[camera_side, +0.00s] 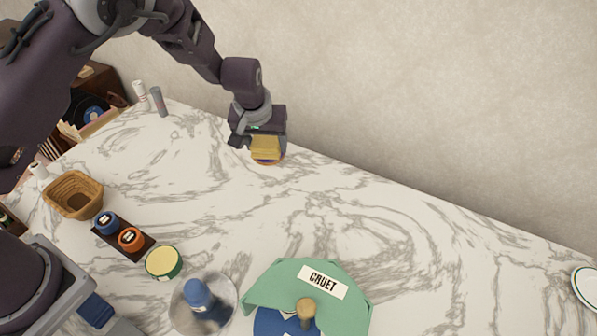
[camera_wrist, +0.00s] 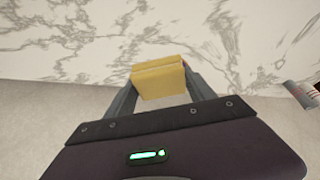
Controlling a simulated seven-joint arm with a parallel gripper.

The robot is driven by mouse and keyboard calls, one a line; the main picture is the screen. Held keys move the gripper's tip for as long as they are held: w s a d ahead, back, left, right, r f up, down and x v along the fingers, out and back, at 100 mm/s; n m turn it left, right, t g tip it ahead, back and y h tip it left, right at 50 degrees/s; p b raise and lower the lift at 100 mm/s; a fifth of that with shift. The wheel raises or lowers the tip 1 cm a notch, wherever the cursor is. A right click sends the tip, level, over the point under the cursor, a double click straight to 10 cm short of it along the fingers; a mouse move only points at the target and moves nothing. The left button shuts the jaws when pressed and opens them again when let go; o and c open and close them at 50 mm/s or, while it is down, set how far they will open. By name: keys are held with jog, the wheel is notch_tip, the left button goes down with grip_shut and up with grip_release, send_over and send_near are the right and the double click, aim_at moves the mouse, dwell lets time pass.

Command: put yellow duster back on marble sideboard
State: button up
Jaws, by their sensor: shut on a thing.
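The yellow duster (camera_side: 265,147) is a folded yellow block between the fingers of my gripper (camera_side: 262,150), near the wall end of the marble sideboard (camera_side: 370,205). In the wrist view the duster (camera_wrist: 158,78) sits between the two fingers of my gripper (camera_wrist: 160,90), which is shut on it. A round thing with an orange and purple rim (camera_side: 268,161) shows just under the duster in the side view. I cannot tell whether the duster touches it. The marble top (camera_wrist: 70,35) fills the upper wrist view.
Two slim cylinders (camera_side: 150,98) stand back left. The middle right is clear.

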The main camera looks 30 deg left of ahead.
aim_at(307, 168)
jog(key=w+d+r+m+h, duration=0.1)
jog(key=w+d+m, duration=0.3)
jog(key=w+d, duration=0.25)
jog(key=shift+m+t+h, duration=0.3)
jog(key=f, duration=0.9)
jog(key=shift+s+d+f, duration=0.2)
jog(key=shift+d+f, duration=0.05)
jog(key=shift+d, duration=0.05)
jog(key=shift+f, duration=0.15)
jog(key=o, duration=1.4)
jog(key=v, duration=1.2)
jog(key=shift+r, duration=0.25)
